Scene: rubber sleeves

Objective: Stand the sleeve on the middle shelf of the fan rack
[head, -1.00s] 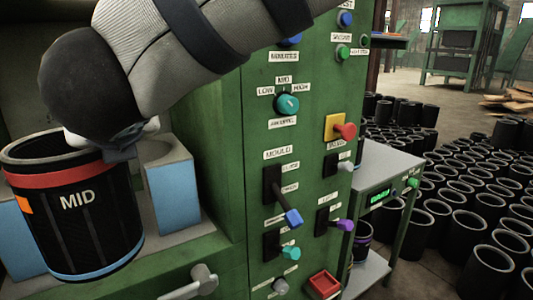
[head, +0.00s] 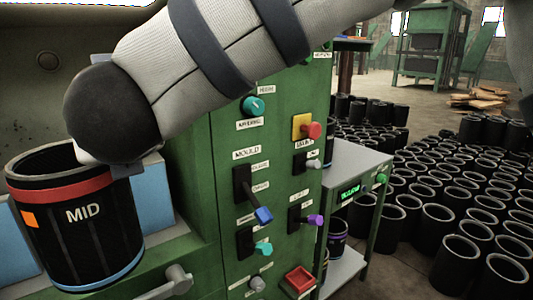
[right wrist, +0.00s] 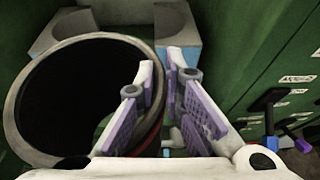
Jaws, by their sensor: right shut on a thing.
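The sleeve (head: 85,245) is a black ribbed cylinder with a red band near the top, a blue band at the bottom, an orange patch and the word MID. It is upright at the left of the head view. My right gripper (right wrist: 165,85) is shut on the sleeve's wall at its rim, one finger inside and one outside. In the head view the forearm hides most of this gripper. A grey-topped rack with green legs (head: 358,158) and a small green display stands right of the panel. My left gripper is not in view.
Blue blocks with grey tops (head: 155,200) stand behind the sleeve. A green control panel (head: 225,200) with knobs and levers separates the sleeve from the rack. A purple-banded sleeve (head: 337,245) is on the rack's lower shelf. Many black sleeves (head: 440,222) crowd the floor at right.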

